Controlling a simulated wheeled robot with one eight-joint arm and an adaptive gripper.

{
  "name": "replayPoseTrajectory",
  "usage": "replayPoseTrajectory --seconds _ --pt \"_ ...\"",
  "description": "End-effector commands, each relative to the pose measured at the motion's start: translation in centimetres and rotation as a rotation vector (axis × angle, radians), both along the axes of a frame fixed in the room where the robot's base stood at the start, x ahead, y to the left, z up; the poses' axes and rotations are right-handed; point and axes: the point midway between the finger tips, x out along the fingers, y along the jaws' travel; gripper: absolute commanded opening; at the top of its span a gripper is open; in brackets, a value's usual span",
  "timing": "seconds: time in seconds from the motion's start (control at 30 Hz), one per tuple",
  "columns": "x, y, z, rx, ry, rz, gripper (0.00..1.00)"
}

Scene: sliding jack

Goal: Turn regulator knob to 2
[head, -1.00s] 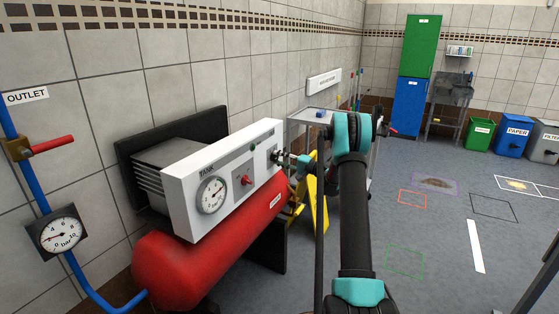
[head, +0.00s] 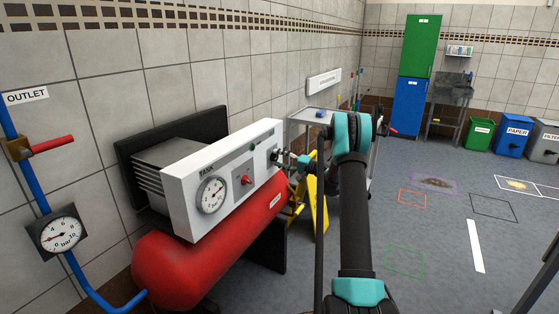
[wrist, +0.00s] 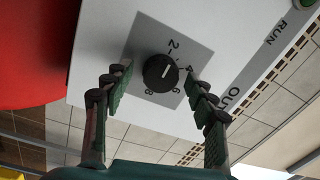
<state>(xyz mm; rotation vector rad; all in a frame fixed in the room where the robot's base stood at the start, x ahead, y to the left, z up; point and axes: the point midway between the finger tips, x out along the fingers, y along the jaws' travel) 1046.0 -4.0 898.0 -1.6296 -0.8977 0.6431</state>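The regulator knob (wrist: 160,73) is round and black, on a grey square of the white panel. The 2 (wrist: 173,46) is above it in the wrist view, the 4 at right, the 6 and 8 below. A short white mark on the knob runs nearly up and down in the picture; its exact setting is hard to read. My gripper (wrist: 158,82) is open, one finger on each side of the knob, with gaps visible.
The white panel (head: 178,204) with a tank gauge (head: 212,195) and red switch (head: 246,180) sits above a red tank (head: 165,272). An outlet gauge (head: 57,232) and red-handled valve (head: 52,144) are on the left wall. A yellow stand (head: 319,205) is behind my arm.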

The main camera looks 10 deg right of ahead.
Motion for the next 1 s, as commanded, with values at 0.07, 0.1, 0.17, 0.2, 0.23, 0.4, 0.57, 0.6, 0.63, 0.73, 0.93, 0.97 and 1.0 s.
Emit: replayPoseTrajectory --seconds 0.07,0.1,0.17,0.2,0.23,0.4,0.57,0.6,0.63,0.73,0.93,0.97,1.0 --pt "0.0 0.0 0.0 0.0 0.0 0.0 0.57" --pt "0.0 0.0 0.0 0.001 0.001 -0.001 0.57" --pt "0.0 0.0 0.0 0.002 0.0 -0.001 0.57" --pt "0.0 0.0 0.0 0.002 0.0 -0.001 0.57" --pt "0.0 -0.1 0.0 0.002 0.0 -0.001 0.57" --pt "-0.8 -1.4 0.0 0.001 0.0 -0.004 0.57" --pt "-2.5 -4.0 -0.2 0.002 0.0 -0.005 0.57" --pt "-3.0 -4.6 -0.2 0.001 0.0 -0.004 0.57" --pt "-3.4 -5.2 -0.2 0.002 0.0 -0.005 0.57" --pt "-4.5 -6.8 -0.4 0.001 0.0 -0.004 0.57" --pt "-6.1 -9.1 -0.5 0.001 0.001 -0.003 0.57" --pt "-6.3 -9.3 -0.5 0.001 0.001 -0.002 0.57" --pt "-6.5 -9.5 -0.5 0.001 0.001 -0.001 0.57"
